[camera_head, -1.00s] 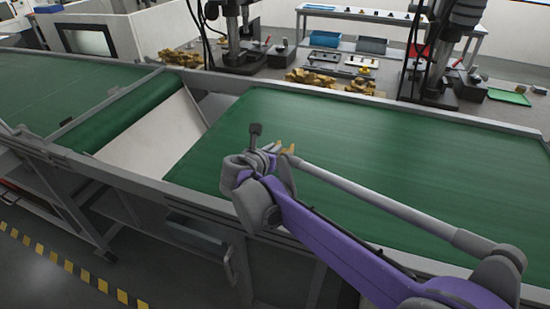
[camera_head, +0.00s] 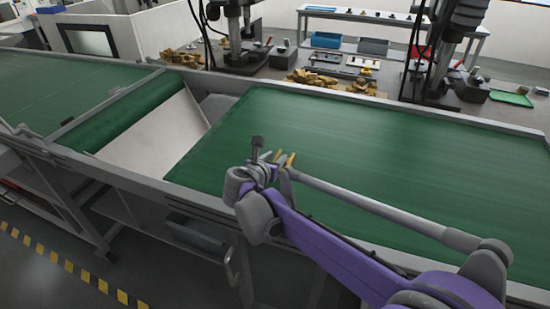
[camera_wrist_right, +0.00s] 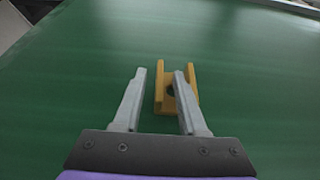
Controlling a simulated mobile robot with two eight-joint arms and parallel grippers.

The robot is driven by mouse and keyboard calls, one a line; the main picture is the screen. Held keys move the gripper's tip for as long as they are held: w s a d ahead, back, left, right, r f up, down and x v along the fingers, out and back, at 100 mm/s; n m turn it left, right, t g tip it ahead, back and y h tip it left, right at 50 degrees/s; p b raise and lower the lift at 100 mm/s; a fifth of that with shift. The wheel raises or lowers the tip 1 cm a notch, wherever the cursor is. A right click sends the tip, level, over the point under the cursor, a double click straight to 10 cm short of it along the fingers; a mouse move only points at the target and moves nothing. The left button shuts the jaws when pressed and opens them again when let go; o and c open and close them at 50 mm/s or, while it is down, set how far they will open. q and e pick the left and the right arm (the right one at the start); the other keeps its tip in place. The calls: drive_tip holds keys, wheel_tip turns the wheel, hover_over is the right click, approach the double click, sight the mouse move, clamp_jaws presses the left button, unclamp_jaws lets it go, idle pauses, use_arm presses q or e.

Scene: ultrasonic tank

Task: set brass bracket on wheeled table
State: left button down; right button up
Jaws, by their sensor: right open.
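The brass bracket (camera_wrist_right: 162,92) is a yellow channel-shaped piece over the green belt in the right wrist view. In the head view, small yellow tips (camera_head: 287,159) of it show behind my right gripper (camera_head: 277,160), which hides the rest. My right gripper is open. In the wrist view, its left finger is left of the bracket with a gap, and its right finger overlaps the bracket's right part; I cannot tell whether they touch. My left gripper is not in view. I cannot make out which thing is the wheeled table.
The green conveyor belt (camera_head: 400,160) is otherwise clear and has a raised grey rim. A pale sloping plate (camera_head: 155,135) lies left of it. Behind stands a bench with machine columns (camera_head: 235,35) and heaps of brass-coloured parts (camera_head: 312,78).

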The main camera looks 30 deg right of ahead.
drive_tip(key=shift+r, duration=0.15)
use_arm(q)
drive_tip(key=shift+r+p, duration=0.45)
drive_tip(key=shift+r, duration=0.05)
use_arm(e)
drive_tip(key=v, duration=1.2)
